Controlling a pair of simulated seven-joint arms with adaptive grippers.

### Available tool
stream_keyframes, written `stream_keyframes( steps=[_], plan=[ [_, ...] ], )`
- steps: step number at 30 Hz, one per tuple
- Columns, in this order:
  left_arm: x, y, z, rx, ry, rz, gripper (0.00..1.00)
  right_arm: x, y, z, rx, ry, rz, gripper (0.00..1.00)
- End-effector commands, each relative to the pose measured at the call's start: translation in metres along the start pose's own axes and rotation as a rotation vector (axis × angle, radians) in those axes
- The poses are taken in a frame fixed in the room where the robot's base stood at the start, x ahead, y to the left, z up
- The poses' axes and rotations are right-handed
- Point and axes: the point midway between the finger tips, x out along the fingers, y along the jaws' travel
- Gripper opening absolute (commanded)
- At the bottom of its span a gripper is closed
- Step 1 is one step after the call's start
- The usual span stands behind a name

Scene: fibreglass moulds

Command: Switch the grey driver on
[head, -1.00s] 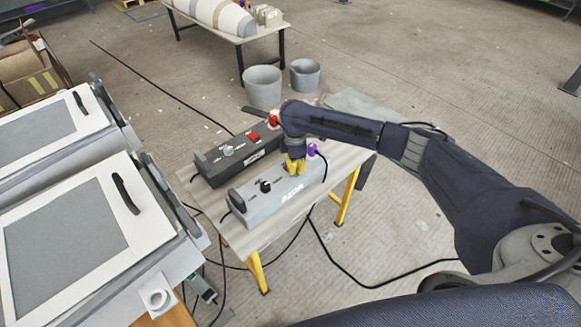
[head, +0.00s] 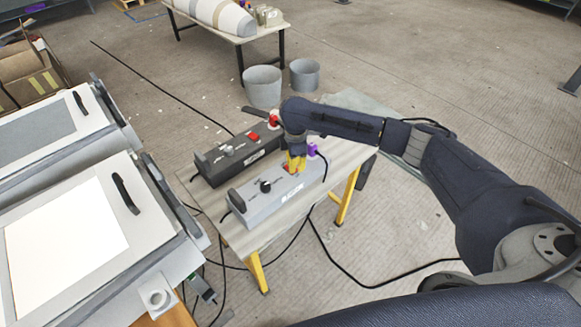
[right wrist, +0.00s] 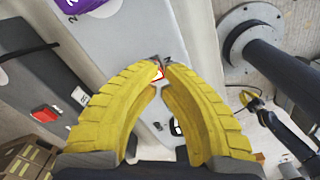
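The grey driver (head: 262,207) is a light grey box with a black knob (head: 265,186), lying on a small table. Its red switch (head: 286,168) is mostly hidden by my right gripper in the head view. My right gripper (head: 293,170), with yellow fingers, is over the switch. In the right wrist view the fingertips (right wrist: 161,62) are together right at the red switch (right wrist: 158,74) on the grey driver (right wrist: 120,45). They look shut with nothing between them; contact is hard to tell. The near lamp panel (head: 65,245) glows bright white. My left gripper is not in view.
A dark driver (head: 222,165) with its own red switch (head: 253,136) lies just behind the grey one. A purple plug piece (head: 312,150) and cable sit at the grey driver's right end. The far panel (head: 38,135) is unlit. Two grey buckets (head: 262,87) stand behind the table (head: 225,225).

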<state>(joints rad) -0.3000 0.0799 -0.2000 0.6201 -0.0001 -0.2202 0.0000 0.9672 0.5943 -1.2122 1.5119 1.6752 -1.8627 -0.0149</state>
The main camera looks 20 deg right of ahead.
Motion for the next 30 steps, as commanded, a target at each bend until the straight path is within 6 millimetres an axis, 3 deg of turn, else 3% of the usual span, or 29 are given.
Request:
stream_keyframes(
  steps=[18,30],
  plan=[
    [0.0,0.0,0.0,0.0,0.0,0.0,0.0,-0.043,0.001,0.0,0.0,0.001,0.003,0.0],
    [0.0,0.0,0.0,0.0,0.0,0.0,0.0,-0.051,0.0,0.0,0.0,0.001,0.002,0.0]
  ],
)
